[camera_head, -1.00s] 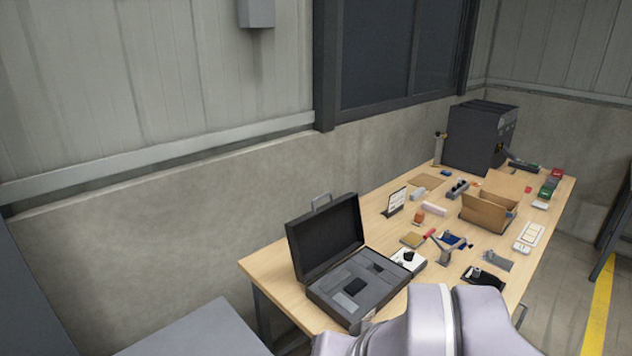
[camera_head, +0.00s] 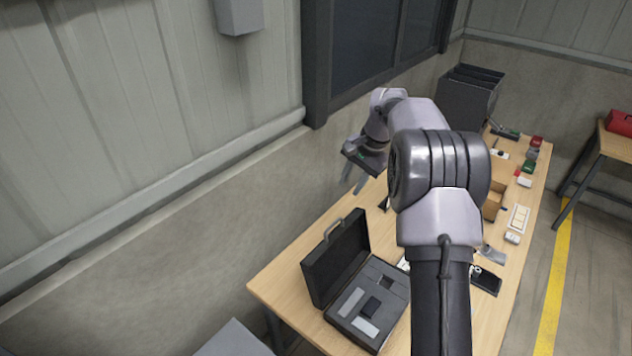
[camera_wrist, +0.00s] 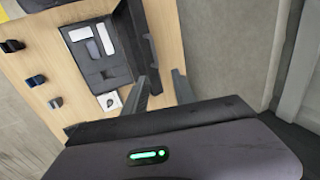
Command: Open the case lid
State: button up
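The black case (camera_head: 395,300) stands near the left end of the wooden table. Its lid (camera_head: 336,258) is open and stands up, leaning back a little, with a grey handle (camera_head: 326,230) on its top edge. Grey foam with cut-outs and a few flat pieces shows inside. My gripper (camera_head: 352,188) is in the air toward the wall, beyond the lid and apart from it. The wrist view shows the case tray (camera_wrist: 97,55) and the lid (camera_wrist: 138,35) nearly edge-on. There the two fingers of my gripper (camera_wrist: 166,76) are spread with nothing between them.
The wooden table (camera_head: 285,272) holds a cardboard box (camera_head: 494,200), a white panel (camera_head: 518,218) and small parts to the right. A dark bin (camera_head: 468,98) stands at the far end. The concrete wall (camera_head: 230,220) runs close behind the table.

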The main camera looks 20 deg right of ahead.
aim_at(334, 224)
jog(key=x, duration=0.5)
jog(key=s+x, duration=0.1)
jog(key=x, duration=0.4)
jog(key=s+b+x, duration=0.1)
jog(key=x, duration=0.4)
jog(key=shift+s+a+f, duration=0.1)
jog(key=shift+a+f, duration=0.1)
jog(key=shift+f, duration=0.05)
jog(key=shift+w+f, duration=0.3)
jog(key=shift+f, duration=0.1)
jog(key=shift+s+r, duration=0.15)
grip_shut()
